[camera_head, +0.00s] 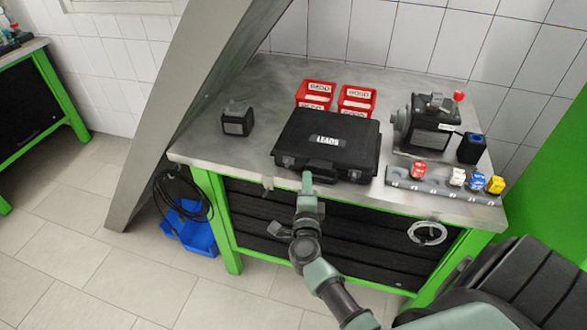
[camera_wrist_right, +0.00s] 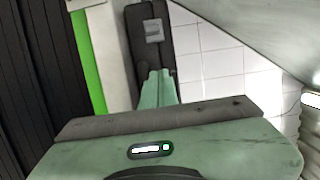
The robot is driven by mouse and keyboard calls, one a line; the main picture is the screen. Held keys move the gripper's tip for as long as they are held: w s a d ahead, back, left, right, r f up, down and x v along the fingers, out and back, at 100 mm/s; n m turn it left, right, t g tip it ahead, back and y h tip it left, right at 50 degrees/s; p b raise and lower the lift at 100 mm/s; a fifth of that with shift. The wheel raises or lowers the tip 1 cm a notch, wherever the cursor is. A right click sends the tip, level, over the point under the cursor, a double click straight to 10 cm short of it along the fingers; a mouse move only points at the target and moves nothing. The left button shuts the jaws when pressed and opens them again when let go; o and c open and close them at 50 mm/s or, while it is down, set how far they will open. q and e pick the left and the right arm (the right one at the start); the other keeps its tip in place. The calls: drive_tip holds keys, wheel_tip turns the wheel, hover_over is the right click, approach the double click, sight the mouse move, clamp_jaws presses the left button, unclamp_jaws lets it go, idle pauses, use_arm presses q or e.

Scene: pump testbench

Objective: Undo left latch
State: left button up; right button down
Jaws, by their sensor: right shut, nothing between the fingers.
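A closed black case (camera_head: 328,138) with a "LEADS" label lies on the metal bench top. Its front side carries a handle (camera_head: 320,166), with a small left latch (camera_head: 287,160) and a right latch (camera_head: 354,174) on either side; the latches are too small to tell their state. My right gripper (camera_head: 307,176) is shut and empty at the front of the case, between the left latch and the handle. Whether it touches the case is unclear. In the right wrist view its green fingers (camera_wrist_right: 158,86) are together, pointing at the dark case (camera_wrist_right: 148,50). My left gripper is out of view.
Two red bins (camera_head: 316,94) stand behind the case. A dark pump unit (camera_head: 428,124) and a rail with coloured knobs (camera_head: 440,185) are to the right. A small dark box (camera_head: 237,119) sits to the left. A slanted grey beam (camera_head: 185,110) crosses at the bench's left.

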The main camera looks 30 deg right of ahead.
sight(294, 161)
drive_tip(key=x, duration=0.3)
drive_tip(key=shift+w+a+r, duration=0.1)
drive_tip(key=shift+w+a, duration=0.05)
drive_tip(key=shift+w, duration=0.15)
drive_tip(key=shift+w+a+p, duration=0.3)
drive_tip(key=shift+w+a, duration=0.9)
drive_tip(key=shift+a, duration=0.05)
